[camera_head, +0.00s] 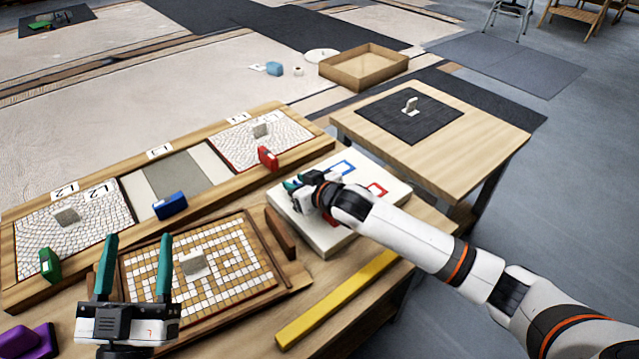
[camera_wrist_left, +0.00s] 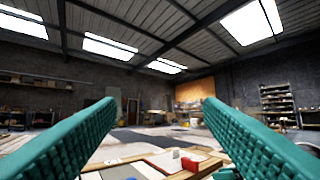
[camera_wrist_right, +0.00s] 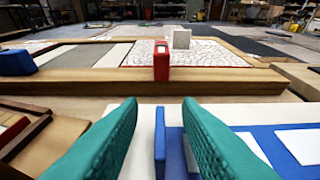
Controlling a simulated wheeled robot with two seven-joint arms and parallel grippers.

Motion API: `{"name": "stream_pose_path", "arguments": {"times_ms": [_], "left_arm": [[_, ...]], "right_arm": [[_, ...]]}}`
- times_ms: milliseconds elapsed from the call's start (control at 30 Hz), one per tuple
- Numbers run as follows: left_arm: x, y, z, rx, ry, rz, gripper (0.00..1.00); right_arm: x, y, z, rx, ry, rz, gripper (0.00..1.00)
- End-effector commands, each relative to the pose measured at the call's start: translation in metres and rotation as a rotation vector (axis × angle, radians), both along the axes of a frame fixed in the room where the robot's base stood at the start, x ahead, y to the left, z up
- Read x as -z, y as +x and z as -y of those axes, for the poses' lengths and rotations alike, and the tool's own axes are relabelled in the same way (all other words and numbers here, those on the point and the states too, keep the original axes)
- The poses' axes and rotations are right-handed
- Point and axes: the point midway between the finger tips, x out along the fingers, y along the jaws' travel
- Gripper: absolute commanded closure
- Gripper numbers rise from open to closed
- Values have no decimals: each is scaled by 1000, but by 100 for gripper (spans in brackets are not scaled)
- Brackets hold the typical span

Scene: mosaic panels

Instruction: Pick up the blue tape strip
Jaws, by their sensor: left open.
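A blue piece that looks like the blue tape strip (camera_wrist_right: 174,145) stands upright between the fingers of my right gripper (camera_wrist_right: 160,103) in the right wrist view. The fingers are partly closed, and contact on both sides cannot be told. In the head view my right gripper (camera_head: 293,185) is low at the left edge of the white board (camera_head: 321,237) and hides the piece. My left gripper (camera_head: 135,240) is open and empty in front of the tiled mosaic panel (camera_head: 223,240).
The white board carries a blue square outline (camera_head: 343,168) and a red one (camera_head: 377,189). Red (camera_head: 268,158), blue (camera_head: 170,206) and green (camera_head: 50,264) blocks stand along the long wooden tray. A yellow bar (camera_head: 337,300) lies at the table's front. A side table (camera_head: 470,133) stands behind.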

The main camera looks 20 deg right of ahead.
Motion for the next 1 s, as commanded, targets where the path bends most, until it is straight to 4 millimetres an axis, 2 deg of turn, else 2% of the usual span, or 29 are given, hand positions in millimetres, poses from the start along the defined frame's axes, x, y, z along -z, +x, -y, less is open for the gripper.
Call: {"name": "stream_pose_path", "arguments": {"times_ms": [200, 500, 700, 1000], "left_arm": [[-20, -13, 0, 9, -46, 160, 38], [-24, -15, 0, 10, -52, 183, 38], [-24, -15, 0, 10, -51, 182, 38], [-24, -15, 0, 10, -51, 180, 38]], "right_arm": [[7, 14, -6, 0, -1, 0, 69], [7, 15, -7, 0, 0, 0, 69], [7, 15, -6, 0, 0, 0, 100], [7, 15, -6, 0, 0, 0, 100]]}}
